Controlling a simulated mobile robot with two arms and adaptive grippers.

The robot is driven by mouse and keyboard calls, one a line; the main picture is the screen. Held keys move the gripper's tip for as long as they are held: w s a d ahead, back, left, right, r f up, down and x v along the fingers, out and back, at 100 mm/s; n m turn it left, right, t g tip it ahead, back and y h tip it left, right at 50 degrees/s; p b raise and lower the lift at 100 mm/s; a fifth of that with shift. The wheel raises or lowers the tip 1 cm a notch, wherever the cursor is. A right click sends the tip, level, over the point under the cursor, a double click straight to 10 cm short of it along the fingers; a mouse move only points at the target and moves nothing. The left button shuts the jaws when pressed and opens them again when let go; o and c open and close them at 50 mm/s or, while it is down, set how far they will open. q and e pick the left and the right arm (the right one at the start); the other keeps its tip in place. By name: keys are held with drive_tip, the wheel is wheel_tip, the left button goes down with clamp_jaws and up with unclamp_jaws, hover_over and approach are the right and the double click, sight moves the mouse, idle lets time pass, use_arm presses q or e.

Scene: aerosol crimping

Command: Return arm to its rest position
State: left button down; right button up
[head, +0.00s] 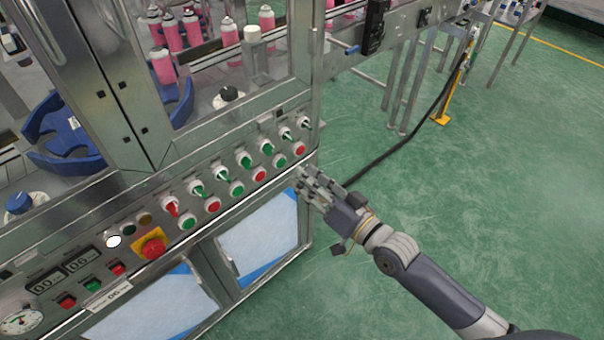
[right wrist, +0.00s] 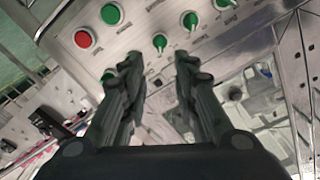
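My right arm (head: 430,283) reaches in from the lower right in the head view. My right gripper (head: 312,184) is in front of the right end of the machine's control panel (head: 135,225), close to the lower row of buttons. In the right wrist view my right gripper's two fingers (right wrist: 160,75) stand apart with nothing between them. The panel's green switches and a red button (right wrist: 83,39) show beyond the fingertips. I cannot tell whether a fingertip touches the panel. My left gripper is not in view.
The panel carries switches, buttons and a red emergency stop (head: 152,246). Pink cans (head: 164,66) stand behind the machine's glass. A black cable (head: 415,130) runs to a yellow-footed post (head: 455,80). The green floor (head: 500,180) to the right is clear.

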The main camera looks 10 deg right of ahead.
idle(0.4)
drive_tip(key=s+d+f+g+h, duration=0.2)
drive_tip(key=d+f+h, duration=0.15)
drive_tip(key=f, duration=0.75)
drive_tip(key=s+d+f+g+h, duration=0.1)
drive_tip(key=s+d+f+h, duration=0.3)
drive_tip(key=f, duration=0.7)
drive_tip(key=s+d+f+g, duration=0.15)
drive_tip(key=d+f, duration=0.35)
drive_tip(key=f, duration=0.7)
drive_tip(key=s+d+f+g+h, duration=0.2)
drive_tip(key=s+d+f+g, duration=0.2)
drive_tip(key=s+f, duration=0.85)
drive_tip(key=s+f+g, duration=0.2)
drive_tip(key=s+f, duration=0.2)
drive_tip(key=s, duration=0.8)
drive_tip(key=s+f+n+g+h, duration=0.1)
drive_tip(key=s+f+g, duration=0.2)
drive_tip(key=s, duration=0.9)
drive_tip(key=shift+f, duration=0.7)
drive_tip(key=shift+w, duration=0.1)
